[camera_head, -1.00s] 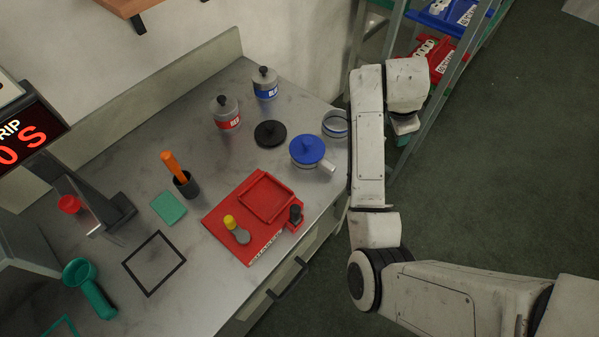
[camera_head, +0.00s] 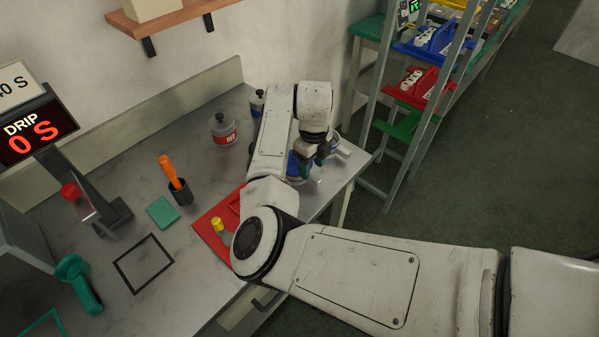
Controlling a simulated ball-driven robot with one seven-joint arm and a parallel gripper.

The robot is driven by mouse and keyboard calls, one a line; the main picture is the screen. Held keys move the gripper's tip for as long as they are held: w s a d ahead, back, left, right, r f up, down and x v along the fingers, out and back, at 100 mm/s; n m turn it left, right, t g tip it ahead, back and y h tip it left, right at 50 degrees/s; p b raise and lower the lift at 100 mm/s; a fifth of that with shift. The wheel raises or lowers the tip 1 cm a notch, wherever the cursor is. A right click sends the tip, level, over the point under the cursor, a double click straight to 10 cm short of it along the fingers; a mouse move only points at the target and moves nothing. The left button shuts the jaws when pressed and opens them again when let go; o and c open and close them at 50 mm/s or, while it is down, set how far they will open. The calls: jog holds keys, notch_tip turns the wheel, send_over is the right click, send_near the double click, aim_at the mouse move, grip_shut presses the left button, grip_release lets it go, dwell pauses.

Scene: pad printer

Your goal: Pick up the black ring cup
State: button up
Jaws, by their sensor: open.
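My gripper (camera_head: 313,163) is open and points down over the far right end of the grey bench, close to the blue-lidded cup (camera_head: 293,167). That cup is partly hidden by my gripper and arm. A pale grey open ring-shaped cup (camera_head: 342,149) shows just right of my gripper, partly covered by it. The flat black round piece with a knob, the only clearly black round piece seen earlier, is hidden behind my arm. I cannot tell for sure which piece is the black ring cup. I see nothing held between the fingers.
A red-labelled can (camera_head: 222,130) and a blue-labelled can (camera_head: 257,103) stand at the back. A red tray (camera_head: 207,226) lies partly under my arm. An orange-handled tool stands in a dark holder (camera_head: 180,191). A shelf rack (camera_head: 405,130) with coloured bins stands right of the bench.

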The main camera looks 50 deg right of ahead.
aim_at(312, 175)
jog(key=shift+d+f+p, duration=0.2)
jog(key=shift+f+p, duration=0.4)
jog(key=shift+f, duration=2.5)
grip_shut()
